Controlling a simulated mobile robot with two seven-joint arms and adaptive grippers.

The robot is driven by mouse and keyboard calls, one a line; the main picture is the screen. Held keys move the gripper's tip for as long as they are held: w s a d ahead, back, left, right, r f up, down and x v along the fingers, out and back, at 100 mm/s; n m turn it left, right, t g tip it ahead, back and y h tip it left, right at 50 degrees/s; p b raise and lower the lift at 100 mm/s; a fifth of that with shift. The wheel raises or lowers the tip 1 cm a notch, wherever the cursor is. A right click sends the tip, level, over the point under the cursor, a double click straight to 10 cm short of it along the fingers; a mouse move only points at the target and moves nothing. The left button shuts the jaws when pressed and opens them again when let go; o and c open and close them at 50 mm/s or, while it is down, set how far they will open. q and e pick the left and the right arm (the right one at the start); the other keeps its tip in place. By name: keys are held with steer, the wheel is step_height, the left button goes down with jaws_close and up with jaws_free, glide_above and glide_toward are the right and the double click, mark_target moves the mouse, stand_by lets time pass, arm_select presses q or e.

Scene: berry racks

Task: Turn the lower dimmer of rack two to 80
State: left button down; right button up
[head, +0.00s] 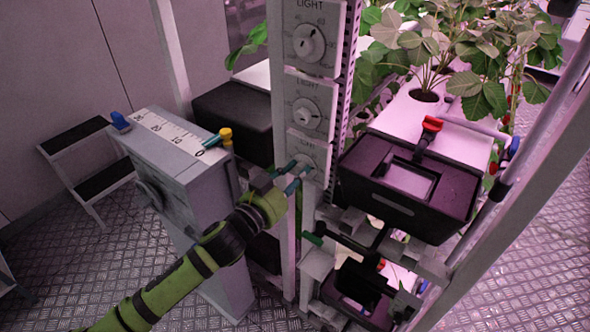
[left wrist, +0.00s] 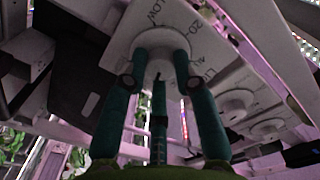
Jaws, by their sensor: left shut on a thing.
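The post (head: 341,95) carries a column of white LIGHT dimmer plates with round knobs: an upper one (head: 309,42), a middle one (head: 307,113) and a lowest one (head: 308,146). My left gripper (head: 299,170) is at the lowest dimmer, its teal fingers shut around the knob. In the left wrist view, the left gripper (left wrist: 160,60) has one finger on each side of the pale knob (left wrist: 160,70). The words LOW, 20 and 40 show on the dial plate (left wrist: 125,38) around it; the knob's setting cannot be read. My right gripper is not in view.
A black tank (head: 410,190) with a red-handled valve sits right, below strawberry plants (head: 430,50). A step stool (head: 85,150) stands far left. The metal floor (head: 540,235) is clear at right.

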arm_select(q)
steer(key=shift+m, duration=1)
steer(key=c, duration=1)
jaws_free()
steer(key=v, duration=1.2)
